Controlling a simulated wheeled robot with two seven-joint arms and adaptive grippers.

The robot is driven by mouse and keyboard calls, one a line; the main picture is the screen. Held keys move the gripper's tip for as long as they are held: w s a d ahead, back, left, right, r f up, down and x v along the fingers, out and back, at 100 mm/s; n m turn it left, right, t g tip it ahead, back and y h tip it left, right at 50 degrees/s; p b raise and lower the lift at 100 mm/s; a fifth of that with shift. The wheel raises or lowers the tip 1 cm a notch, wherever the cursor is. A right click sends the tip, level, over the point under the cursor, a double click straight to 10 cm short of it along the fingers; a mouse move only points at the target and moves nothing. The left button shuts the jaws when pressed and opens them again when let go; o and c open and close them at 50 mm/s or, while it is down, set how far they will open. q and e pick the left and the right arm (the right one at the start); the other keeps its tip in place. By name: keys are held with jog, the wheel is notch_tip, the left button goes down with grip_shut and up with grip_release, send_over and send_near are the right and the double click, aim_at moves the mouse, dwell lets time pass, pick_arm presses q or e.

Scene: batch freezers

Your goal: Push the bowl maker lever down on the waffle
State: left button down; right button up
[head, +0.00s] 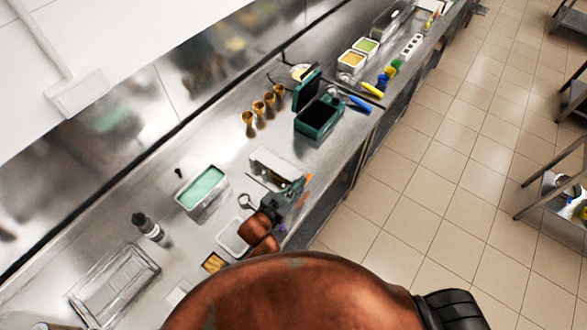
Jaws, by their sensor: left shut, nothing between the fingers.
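My left gripper (290,192), dark and small in the head view, is shut and empty. It is over the counter's front part, at the end of my copper-coloured arm. A pale metal device (272,160), possibly the bowl maker, stands just beyond it and is partly covered by it. I cannot make out the lever or whether the gripper touches it. A ring-ended metal piece (245,201) shows left of the gripper. A small golden-brown square (213,262), possibly a waffle, lies nearer me on the left. Any waffle inside the device is hidden. My right gripper is not in view.
An open dark-teal box-shaped appliance (318,118) stands farther along the steel counter, beside several cones (258,107). Tiled floor (440,170) is open on the right.

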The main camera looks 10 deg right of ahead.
pick_arm(q)
notch_tip(320, 180, up, 4)
jog(key=p, duration=0.4)
jog(key=b+v, duration=0.1)
jog(key=v, duration=0.9)
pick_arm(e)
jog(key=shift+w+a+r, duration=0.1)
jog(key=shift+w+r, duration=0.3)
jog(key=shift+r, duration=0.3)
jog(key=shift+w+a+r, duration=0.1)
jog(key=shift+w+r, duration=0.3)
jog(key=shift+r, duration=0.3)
